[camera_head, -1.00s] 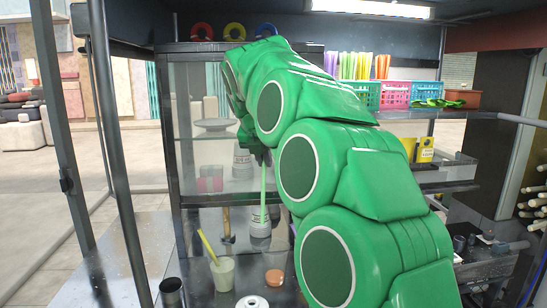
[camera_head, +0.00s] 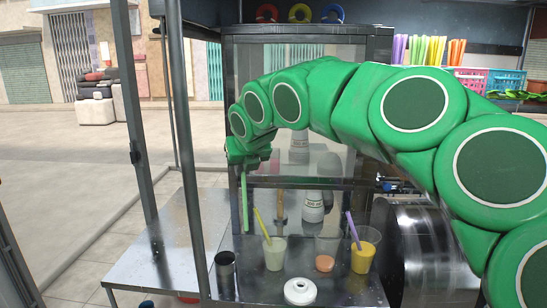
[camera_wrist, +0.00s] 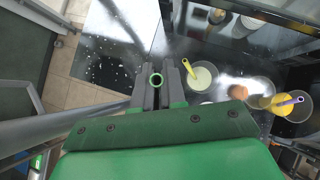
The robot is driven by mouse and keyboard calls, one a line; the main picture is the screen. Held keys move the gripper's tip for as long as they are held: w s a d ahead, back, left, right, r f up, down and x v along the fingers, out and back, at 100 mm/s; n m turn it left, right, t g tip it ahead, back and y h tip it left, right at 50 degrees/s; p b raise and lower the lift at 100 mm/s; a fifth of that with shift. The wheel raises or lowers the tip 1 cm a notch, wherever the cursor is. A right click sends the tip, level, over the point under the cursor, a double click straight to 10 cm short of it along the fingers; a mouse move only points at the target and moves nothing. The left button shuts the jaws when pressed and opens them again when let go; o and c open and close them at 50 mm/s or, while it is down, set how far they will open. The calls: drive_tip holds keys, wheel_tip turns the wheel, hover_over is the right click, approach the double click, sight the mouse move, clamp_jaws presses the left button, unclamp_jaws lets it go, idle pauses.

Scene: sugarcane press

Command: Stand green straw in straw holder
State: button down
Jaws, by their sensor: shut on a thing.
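My gripper (camera_head: 246,158) is shut on the green straw (camera_head: 244,203), which hangs upright below it in the head view. In the wrist view my gripper (camera_wrist: 157,92) has the straw's open round end (camera_wrist: 156,80) between its fingers. A dark, open cylinder (camera_head: 226,274), which looks like the straw holder, stands on the counter below and slightly left of the straw. The straw's lower end appears above the cylinder's rim, apart from it. I cannot make out the cylinder in the wrist view.
A pale drink cup (camera_head: 274,255) with a yellow straw stands right of the cylinder. Farther right are an orange disc (camera_head: 324,263) and a yellow drink (camera_head: 364,257) with a purple straw. A white ring (camera_head: 299,291) lies in front. A dark post (camera_head: 191,150) rises at left.

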drive_tip(key=s+a+f+n+y, duration=0.1)
drive_tip(key=s+a+f+n, duration=0.1)
drive_tip(key=a+f, duration=0.3)
drive_tip(key=shift+s+a+f+y, duration=0.2)
drive_tip(key=shift+s+f+y, duration=0.1)
drive_tip(key=shift+s+f, duration=0.35)
drive_tip(key=shift+s, duration=0.1)
idle(1.2)
wheel_tip(320, 180, down, 9)
idle(2.1)
drive_tip(key=c, duration=1.1)
unclamp_jaws()
drive_tip(key=shift+f, duration=0.1)
